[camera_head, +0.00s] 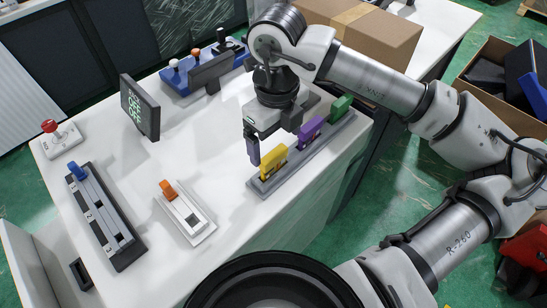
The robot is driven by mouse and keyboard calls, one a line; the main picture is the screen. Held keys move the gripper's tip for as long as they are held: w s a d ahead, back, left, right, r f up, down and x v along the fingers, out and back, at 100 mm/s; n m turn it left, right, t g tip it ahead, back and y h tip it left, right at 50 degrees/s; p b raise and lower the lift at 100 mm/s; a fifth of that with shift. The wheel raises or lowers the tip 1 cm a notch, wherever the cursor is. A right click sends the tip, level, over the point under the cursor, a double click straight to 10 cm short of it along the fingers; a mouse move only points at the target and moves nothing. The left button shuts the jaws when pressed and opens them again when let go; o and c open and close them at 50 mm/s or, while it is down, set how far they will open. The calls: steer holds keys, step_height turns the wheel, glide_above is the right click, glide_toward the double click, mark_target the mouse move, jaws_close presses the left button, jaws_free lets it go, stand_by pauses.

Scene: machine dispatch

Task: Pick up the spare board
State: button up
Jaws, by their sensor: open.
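A grey rack (293,167) on the white table holds a yellow board (273,162), a purple board (311,133) and a green board (341,107), standing in a row. I cannot tell from this view which one is the spare board. My gripper (272,143) is open and points down over the near-left part of the rack, close to the yellow and purple boards. One finger shows just left of the yellow board. The other finger is mostly hidden, and I see nothing held between them.
A display (140,107) stands on the table at the left. A blue-lever slider unit (101,217), an orange-lever switch (185,212), a red-knob box (60,138) and a blue joystick panel (207,72) surround clear table. A cardboard box (375,35) is behind my arm.

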mark_target(273, 154)
steer(key=shift+w+a+f+p, duration=0.15)
steer(key=shift+f+p, duration=0.4)
steer(key=shift+f, duration=1.15)
steer(key=shift+w+a+f+p, duration=0.15)
steer(key=shift+f+p, duration=0.35)
steer(key=shift+f, duration=1.15)
steer(key=c, duration=1.1)
steer(key=shift+o, duration=0.2)
steer(key=shift+r, duration=0.1)
